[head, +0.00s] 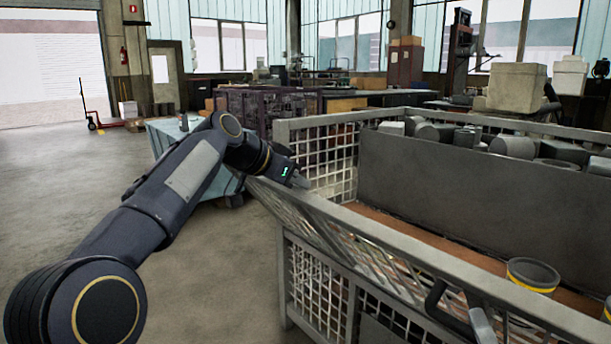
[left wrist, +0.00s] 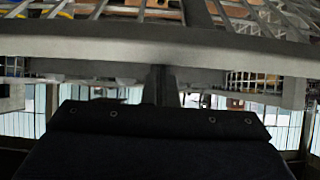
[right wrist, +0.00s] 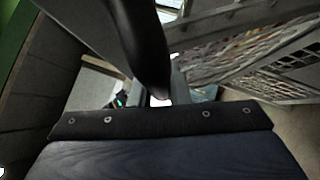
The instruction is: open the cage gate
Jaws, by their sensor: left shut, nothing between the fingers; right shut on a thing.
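The cage gate (head: 420,260) is the grey mesh upper panel on the near side of the cage. Its top rail leans out from the cage's left post. My left gripper (head: 299,180) is shut and empty at the rail's left end; touching cannot be confirmed. In the left wrist view, the rail (left wrist: 160,42) crosses above the fingers (left wrist: 166,88). A dark curved handle (head: 436,299) shows on the gate at lower right. My right gripper (head: 482,324) is shut on this handle, which fills the upper middle of the right wrist view (right wrist: 142,45). Its fingertips are partly hidden.
The cage's lower mesh front (head: 318,290) stands below the gate. Inside are a grey divider wall (head: 460,190), several grey cylindrical parts (head: 512,146) and a yellow-banded container (head: 532,274). A light blue bench (head: 160,135) stands behind my left arm. Floor at left is open.

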